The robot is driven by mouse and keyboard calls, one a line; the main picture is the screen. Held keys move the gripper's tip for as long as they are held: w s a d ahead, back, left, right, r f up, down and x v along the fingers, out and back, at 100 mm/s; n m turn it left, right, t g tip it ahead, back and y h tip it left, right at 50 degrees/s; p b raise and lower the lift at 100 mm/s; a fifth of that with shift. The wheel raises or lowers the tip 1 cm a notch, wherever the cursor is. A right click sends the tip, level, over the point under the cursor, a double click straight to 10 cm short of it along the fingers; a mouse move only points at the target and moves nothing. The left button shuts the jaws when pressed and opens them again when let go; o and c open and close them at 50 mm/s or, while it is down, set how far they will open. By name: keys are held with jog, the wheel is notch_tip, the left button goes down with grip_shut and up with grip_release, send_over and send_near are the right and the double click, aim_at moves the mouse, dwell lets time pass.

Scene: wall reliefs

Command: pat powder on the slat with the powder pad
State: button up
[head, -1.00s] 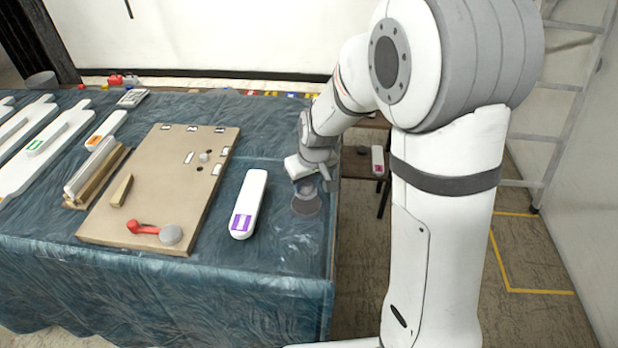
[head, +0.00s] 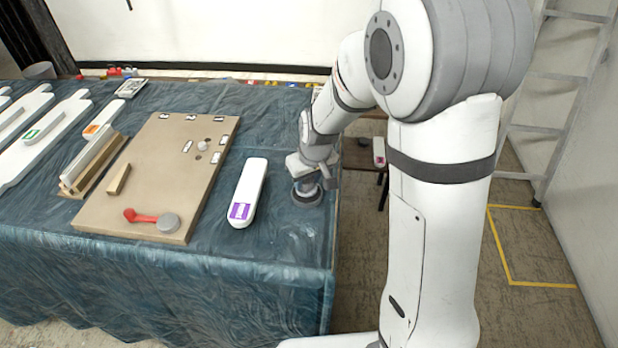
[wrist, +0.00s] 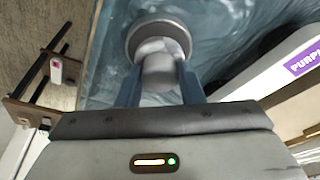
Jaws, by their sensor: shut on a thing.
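My gripper (wrist: 158,88) is shut on the pale grey knob of a round grey pad (wrist: 160,65), which I take to be the powder pad. In the head view my gripper (head: 312,172) is low over the right end of the table, at a dark round piece (head: 307,196). I cannot tell whether this is the pad's base or a dish under it. A white slat with a purple label (head: 247,190) lies just to the left, apart from the gripper. It also shows in the wrist view (wrist: 265,75). The task does not say which slat is meant.
A tan board (head: 150,190) with a red-handled piece (head: 150,219) lies left of the purple-labelled slat. Further left are white slats with green (head: 45,135) and orange labels. The blue-covered table (head: 268,245) ends just right of my gripper.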

aim_at(307, 180)
jog(key=shift+f+b, duration=0.6)
jog(key=shift+b, duration=0.05)
dwell(1.7)
jog(key=shift+r+p, duration=2.3)
jog(key=shift+r, duration=1.25)
